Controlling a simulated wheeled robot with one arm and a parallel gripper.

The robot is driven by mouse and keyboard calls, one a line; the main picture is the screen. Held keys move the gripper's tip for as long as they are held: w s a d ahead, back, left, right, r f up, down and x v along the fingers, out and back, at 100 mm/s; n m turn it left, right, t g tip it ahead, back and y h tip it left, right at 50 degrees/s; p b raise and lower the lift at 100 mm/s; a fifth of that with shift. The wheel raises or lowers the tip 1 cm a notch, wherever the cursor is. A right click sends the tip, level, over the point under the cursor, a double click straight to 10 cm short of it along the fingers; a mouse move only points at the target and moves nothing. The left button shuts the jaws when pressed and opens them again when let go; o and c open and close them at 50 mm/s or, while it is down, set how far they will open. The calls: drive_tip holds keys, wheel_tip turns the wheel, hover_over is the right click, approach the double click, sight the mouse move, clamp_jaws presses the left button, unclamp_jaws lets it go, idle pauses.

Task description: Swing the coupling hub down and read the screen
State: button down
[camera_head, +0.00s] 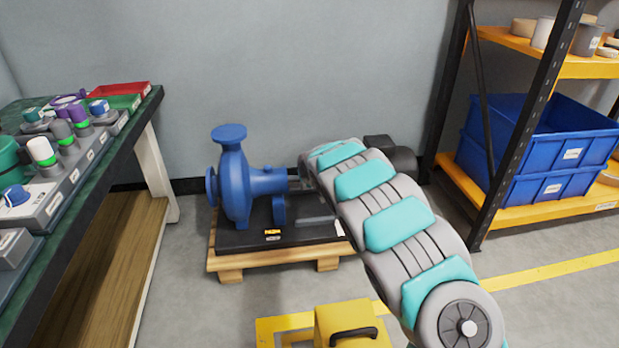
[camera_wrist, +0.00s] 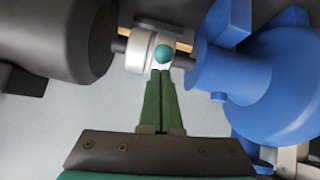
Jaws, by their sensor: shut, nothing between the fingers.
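In the wrist view a white coupling hub (camera_wrist: 138,50) sits on the shaft between a dark motor (camera_wrist: 60,40) and a blue pump (camera_wrist: 235,75). A teal ball knob (camera_wrist: 164,53) is on the hub's near side. My gripper (camera_wrist: 160,73) has its green fingers shut together, tips just below the knob; whether they touch it I cannot tell. In the head view the blue pump (camera_head: 237,180) and part of the motor (camera_head: 403,160) show, but my arm hides the hub and gripper. I cannot make out a readable screen.
The pump stands on a black base (camera_head: 250,238) on a wooden pallet (camera_head: 236,262). A yellow case (camera_head: 345,325) is in front. A green-topped bench (camera_head: 140,105) is at left. A shelf rack with blue bins (camera_head: 550,150) is at right. Floor between bench and pallet is clear.

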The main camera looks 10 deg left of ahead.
drive_tip(key=r, duration=0.2)
drive_tip(key=w+r, duration=0.1)
drive_tip(key=shift+a+r+p, duration=0.1)
drive_tip(key=shift+a+p, duration=0.2)
drive_tip(key=shift+a, duration=0.1)
drive_tip(key=shift+a+r, duration=0.1)
drive_tip(key=shift+r, duration=0.15)
drive_tip(key=s+f+v, duration=0.1)
drive_tip(key=v, duration=0.8)
drive_tip(key=shift+s+r+p, duration=0.2)
drive_tip(key=shift+p, duration=0.15)
drive_tip(key=s+d+r+m+g+h+p, duration=0.1)
drive_tip(key=s+d+r+m+g+p, duration=0.2)
drive_tip(key=s+d, duration=0.75)
drive_tip(key=s+d+r+g+h+p, duration=0.1)
drive_tip(key=s+d+r+g, duration=0.1)
drive_tip(key=s+d+r, duration=0.8)
drive_tip(key=s+d+m+g+p, duration=0.1)
drive_tip(key=s+d+g, duration=0.1)
drive_tip(key=s, duration=1.6)
drive_tip(key=s+d+f+g+p, duration=0.1)
drive_tip(key=s+g, duration=0.3)
drive_tip(key=s, duration=1.4)
drive_tip(key=shift+s+d+m+p, duration=0.4)
drive_tip(key=shift+d+p, duration=0.05)
drive_tip(key=shift+p, duration=0.2)
